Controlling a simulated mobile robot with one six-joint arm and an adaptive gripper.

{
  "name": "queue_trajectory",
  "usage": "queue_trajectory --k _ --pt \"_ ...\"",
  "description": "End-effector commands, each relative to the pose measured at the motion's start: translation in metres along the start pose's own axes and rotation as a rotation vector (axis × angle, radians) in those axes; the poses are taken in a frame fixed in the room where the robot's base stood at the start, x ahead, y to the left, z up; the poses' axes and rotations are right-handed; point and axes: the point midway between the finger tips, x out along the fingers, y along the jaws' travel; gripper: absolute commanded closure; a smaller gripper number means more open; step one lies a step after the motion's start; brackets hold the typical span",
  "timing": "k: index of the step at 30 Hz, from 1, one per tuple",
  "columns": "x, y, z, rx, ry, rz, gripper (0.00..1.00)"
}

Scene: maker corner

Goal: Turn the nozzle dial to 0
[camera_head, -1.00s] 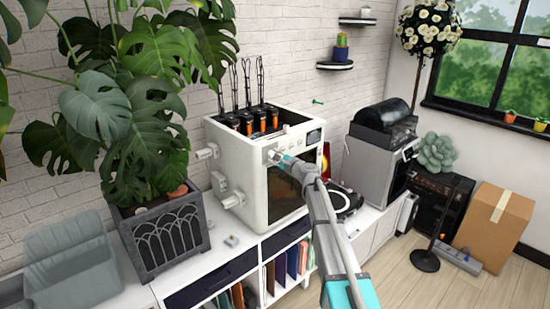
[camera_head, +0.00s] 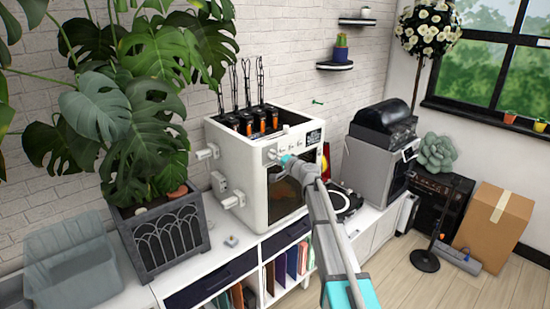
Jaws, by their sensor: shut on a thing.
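The white printer-like machine (camera_head: 236,160) stands on the white cabinet, with a row of small controls and a dark display (camera_head: 313,137) along the top of its front. My gripper (camera_head: 274,155) is at the upper left of that front panel, shut on a small pale knob there, which appears to be the nozzle dial. The fingers and wrist hide most of the dial, so its pointer and marks cannot be read. The display's text is too small to read.
A planter with a large leafy plant (camera_head: 165,235) stands to the left. Several black-and-orange units (camera_head: 246,123) with upright rods sit in the machine's top. A grey appliance (camera_head: 375,165) and a turntable (camera_head: 344,203) are to the right. My arm crosses in front of the machine's door.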

Motion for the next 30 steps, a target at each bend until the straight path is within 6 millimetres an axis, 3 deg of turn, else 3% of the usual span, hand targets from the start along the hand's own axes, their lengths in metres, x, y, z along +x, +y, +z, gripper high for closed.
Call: queue_trajectory --k 12,27,28,30 --pt "0.0005 -0.0005 0.0001 -0.213 0.000 0.000 1.00" --pt "0.0003 -0.0004 0.0003 -0.235 0.000 0.000 1.00" --pt "0.0003 -0.0004 0.0004 -0.235 0.000 0.000 0.48" --pt "0.0003 -0.0004 0.0004 -0.235 0.000 0.000 0.35"
